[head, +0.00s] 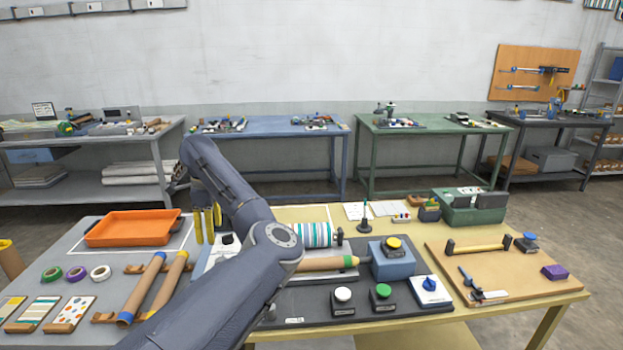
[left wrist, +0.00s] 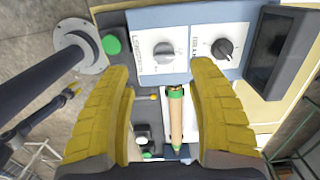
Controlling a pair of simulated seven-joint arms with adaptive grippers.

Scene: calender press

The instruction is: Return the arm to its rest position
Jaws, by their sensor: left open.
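My left arm (head: 235,190) rises from the bottom and bends over the left side of the press. Its gripper (head: 207,228) points down, with yellow fingers above the press's left end. In the left wrist view the gripper (left wrist: 160,78) is open, with nothing held between its fingers. The press has a striped roll (head: 315,235) and a tan roller with a green end (head: 325,263) in front of it. A green-ended roller (left wrist: 176,120) shows between and beyond the fingers in the left wrist view. My right gripper is not in view.
An orange tray (head: 130,228), tape rolls (head: 76,274) and two tubes (head: 170,280) lie on the left table. A blue box with a yellow button (head: 392,260) stands right of the roller. Open air surrounds the raised elbow.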

